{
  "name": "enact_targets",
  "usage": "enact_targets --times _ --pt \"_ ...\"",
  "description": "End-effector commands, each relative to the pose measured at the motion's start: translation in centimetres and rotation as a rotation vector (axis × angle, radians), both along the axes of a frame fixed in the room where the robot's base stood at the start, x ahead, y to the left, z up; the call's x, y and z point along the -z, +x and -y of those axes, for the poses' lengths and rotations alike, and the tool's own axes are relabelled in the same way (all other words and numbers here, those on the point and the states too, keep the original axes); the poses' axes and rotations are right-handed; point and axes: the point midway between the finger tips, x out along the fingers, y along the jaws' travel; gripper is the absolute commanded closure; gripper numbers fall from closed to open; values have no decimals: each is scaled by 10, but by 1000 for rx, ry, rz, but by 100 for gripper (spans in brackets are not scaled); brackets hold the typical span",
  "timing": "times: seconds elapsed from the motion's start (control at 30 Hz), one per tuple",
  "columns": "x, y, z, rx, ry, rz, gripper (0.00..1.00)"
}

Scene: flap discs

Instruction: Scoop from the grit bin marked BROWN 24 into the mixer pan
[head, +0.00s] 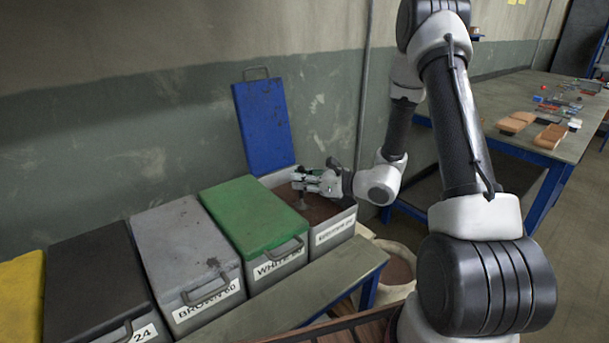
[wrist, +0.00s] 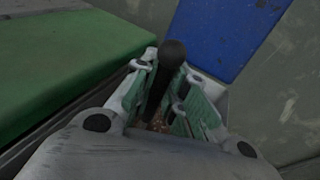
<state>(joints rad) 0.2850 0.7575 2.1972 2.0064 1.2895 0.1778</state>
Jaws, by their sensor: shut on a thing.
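The bin with the black lid (head: 95,285) is shut; its label is cut off and shows only "24". My gripper (head: 303,187) is over the open bin (head: 335,236), whose label I cannot read surely; its blue lid (head: 263,125) leans upright against the wall. In the wrist view my gripper (wrist: 168,100) is shut on a dark round-ended handle (wrist: 172,55), probably a scoop's. The scoop's bowl is hidden; brown grit (wrist: 160,122) shows below between the fingers. A round pale pan (head: 400,268) with brown material stands low behind my arm, partly hidden.
Shut bins with a grey lid (head: 185,245), marked BROWN 60, and a green lid (head: 252,215), its label starting WHITE, stand between. A yellow lid (head: 20,300) is far left. A bench (head: 325,285) runs in front. A table (head: 510,115) with several items is at right.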

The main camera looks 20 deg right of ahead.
Motion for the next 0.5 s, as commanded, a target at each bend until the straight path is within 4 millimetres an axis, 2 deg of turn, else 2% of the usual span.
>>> enact_targets --times 0.1,0.5 --pt "0 -11 -7 -1 -7 12 100" --pt "7 31 20 1 -44 71 100"
